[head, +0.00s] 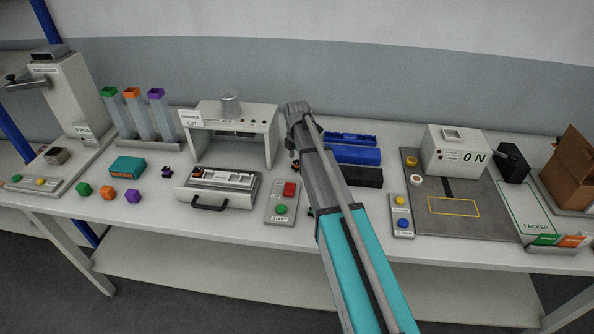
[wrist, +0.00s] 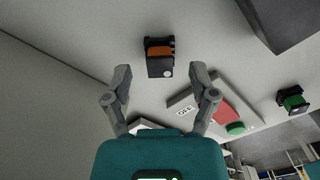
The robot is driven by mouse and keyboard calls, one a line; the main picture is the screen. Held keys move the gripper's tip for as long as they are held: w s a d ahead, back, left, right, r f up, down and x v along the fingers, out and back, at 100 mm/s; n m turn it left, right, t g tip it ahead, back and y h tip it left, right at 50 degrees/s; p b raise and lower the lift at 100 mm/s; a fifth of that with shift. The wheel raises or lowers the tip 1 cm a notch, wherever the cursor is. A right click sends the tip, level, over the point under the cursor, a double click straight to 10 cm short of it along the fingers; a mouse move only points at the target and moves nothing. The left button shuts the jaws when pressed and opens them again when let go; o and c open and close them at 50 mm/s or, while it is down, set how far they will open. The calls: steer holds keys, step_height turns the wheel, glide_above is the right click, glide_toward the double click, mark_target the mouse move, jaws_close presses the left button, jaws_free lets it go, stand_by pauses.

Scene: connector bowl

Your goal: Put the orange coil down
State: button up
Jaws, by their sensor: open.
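The orange coil (wrist: 160,52), a small black part with an orange band, rests on the white table just beyond my fingertips in the wrist view. In the head view it peeks out (head: 295,166) at the left edge of my arm, mostly hidden. The coil is clear of both fingers. In the head view my arm hides the fingers.
The switch box with red and green buttons (head: 282,202) stands close by; it shows in the wrist view (wrist: 218,108). A green coil (wrist: 292,100) is farther right. Blue and dark bins (head: 354,155) lie right of my arm. A drawer-like fixture (head: 217,201) is at left.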

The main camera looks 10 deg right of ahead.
steer(key=shift+f+b, duration=0.35)
steer(key=shift+f, duration=0.25)
jaws_close()
stand_by(0.4)
